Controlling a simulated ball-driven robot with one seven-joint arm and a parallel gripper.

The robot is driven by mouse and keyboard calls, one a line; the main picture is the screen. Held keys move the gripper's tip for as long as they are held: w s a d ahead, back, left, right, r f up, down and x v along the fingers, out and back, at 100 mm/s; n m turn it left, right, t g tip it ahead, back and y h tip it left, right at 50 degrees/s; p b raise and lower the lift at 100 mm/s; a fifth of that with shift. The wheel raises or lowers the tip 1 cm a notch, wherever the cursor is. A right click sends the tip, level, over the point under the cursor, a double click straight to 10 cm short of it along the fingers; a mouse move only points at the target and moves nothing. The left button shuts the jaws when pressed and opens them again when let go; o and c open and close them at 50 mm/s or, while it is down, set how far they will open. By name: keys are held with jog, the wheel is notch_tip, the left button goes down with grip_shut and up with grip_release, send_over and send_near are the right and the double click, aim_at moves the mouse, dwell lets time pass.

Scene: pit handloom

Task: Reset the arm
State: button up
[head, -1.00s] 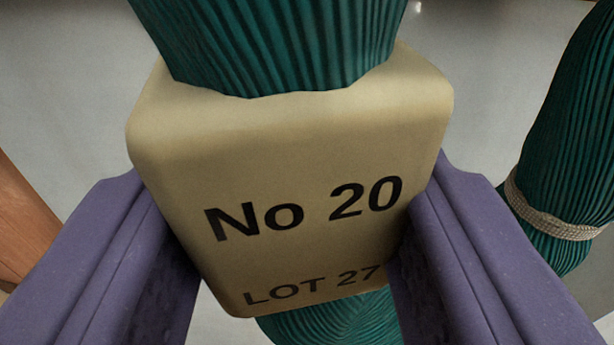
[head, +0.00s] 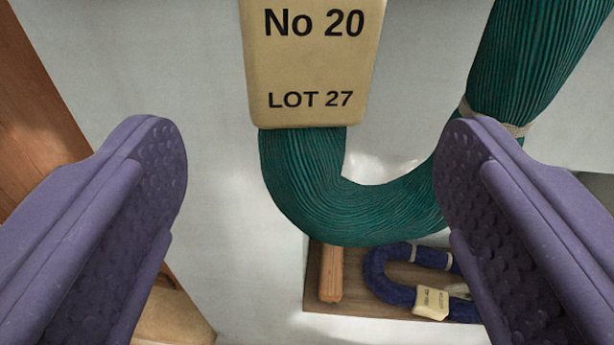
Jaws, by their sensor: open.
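My gripper (head: 312,150) shows as two purple padded fingers, one at the left and one at the right of the head view. It is open, with nothing held between the fingers. Beyond the fingertips hangs a thick teal yarn hank (head: 350,205), bent in a U at its bottom. A cream tag (head: 312,62) reading "No 20" and "LOT 27" is around the hank's left strand, clear of both fingers. The tag's top is cut off by the frame edge. The right finger hides part of the hank's right side.
A pale tie (head: 516,130) binds the hank's right strand. Lower down, a blue hank (head: 385,285) with a small tag (head: 430,303) lies on a wooden surface (head: 395,303) near a wooden peg (head: 331,272). A brown wooden post (head: 40,110) stands at the left. A pale wall is behind.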

jog(key=s+f+m+g+h+b, duration=0.1)
jog(key=s+b, duration=1.1)
jog(key=b, duration=1.7)
jog(key=shift+a+f+g, duration=0.3)
jog(key=shift+f, duration=0.5)
